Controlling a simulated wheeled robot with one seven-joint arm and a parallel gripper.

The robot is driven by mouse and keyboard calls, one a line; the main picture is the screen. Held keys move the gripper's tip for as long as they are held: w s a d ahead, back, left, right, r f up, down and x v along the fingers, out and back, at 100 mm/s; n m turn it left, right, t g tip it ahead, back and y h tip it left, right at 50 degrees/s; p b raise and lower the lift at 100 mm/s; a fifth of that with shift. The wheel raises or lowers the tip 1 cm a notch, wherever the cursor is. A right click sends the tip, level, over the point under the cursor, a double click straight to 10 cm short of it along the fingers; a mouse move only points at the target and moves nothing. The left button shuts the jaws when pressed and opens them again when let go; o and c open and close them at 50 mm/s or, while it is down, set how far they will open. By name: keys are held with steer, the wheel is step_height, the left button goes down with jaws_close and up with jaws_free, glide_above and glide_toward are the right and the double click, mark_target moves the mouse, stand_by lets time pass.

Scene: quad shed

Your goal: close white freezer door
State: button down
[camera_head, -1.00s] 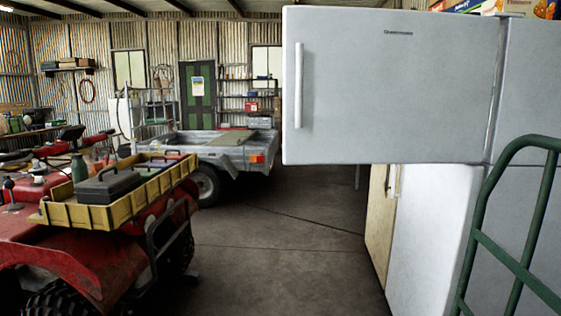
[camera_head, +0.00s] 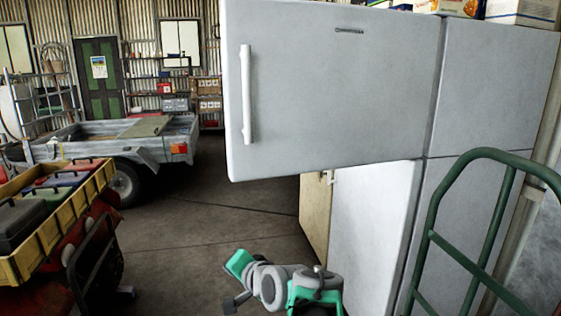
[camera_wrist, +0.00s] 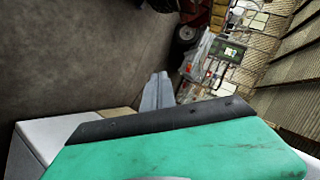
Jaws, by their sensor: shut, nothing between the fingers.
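The white freezer door (camera_head: 335,90), with a long vertical handle (camera_head: 247,95) near its left edge, is the upper door of a white fridge-freezer. It stands open, swung out well past the lower fridge door (camera_head: 372,225). My gripper shows in the wrist view as a pale grey pointed pair of fingers (camera_wrist: 158,90), closed together with nothing held, beyond a green and black housing. In the head view my green and grey arm is low at the bottom middle, below the freezer door and apart from it. The fingers are not clearly made out there.
A green hand-truck frame (camera_head: 440,215) stands at the right, close in front of the fridge. A red quad with a yellow crate (camera_head: 58,225) is at the left. A grey trailer (camera_head: 150,150) is behind. Concrete floor between quad and fridge is clear.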

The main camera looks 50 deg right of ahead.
steer(key=s+d+r+m+t+h+p, duration=0.1)
steer(key=s+d+r+m+t+h, duration=0.2)
steer(key=d+r, duration=0.45)
steer(key=m+h+p, duration=0.2)
steer(key=m+h, duration=0.2)
steer(key=m, duration=0.2)
glide_toward(277, 174)
steer(key=shift+t, duration=0.3)
steer(key=p+x, duration=0.1)
steer(key=x, duration=0.2)
steer(key=p+x, duration=0.1)
steer(key=x, duration=0.3)
steer(key=shift+s+d+f+p, duration=0.15)
steer(key=shift+f+p, duration=0.1)
steer(key=shift+p, duration=0.15)
